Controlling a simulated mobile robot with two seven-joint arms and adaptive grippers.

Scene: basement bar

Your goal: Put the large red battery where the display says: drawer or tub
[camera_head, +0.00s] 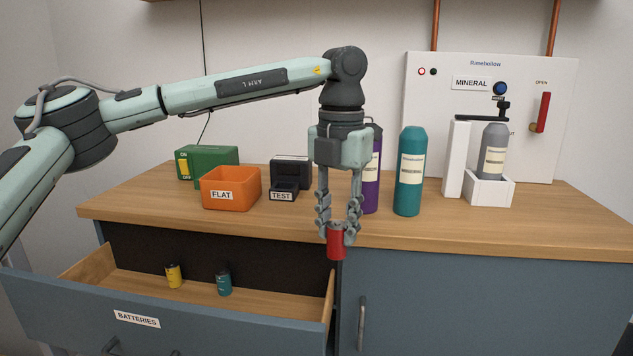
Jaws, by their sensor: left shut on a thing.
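My left gripper (338,225) points down and is shut on the large red battery (336,248). It holds the battery upright in front of the counter's front edge, above and near the right end of the open drawer (60,303). The drawer front is labelled BATTERIES. A yellow battery (174,277) and a teal battery (223,284) stand in the drawer. The orange tub (231,174), labelled FLAT, stands on the counter to the left of the gripper. The dark tester (291,172), labelled TEST, is beside it; I cannot read a display on it. My right gripper is out of view.
A green box (206,161) with an ON/OFF switch stands behind the tub. A purple bottle (371,185) is close right of my gripper, then a teal bottle (409,170). A MINERAL dispenser panel (555,90) with a grey bottle (493,152) is further right.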

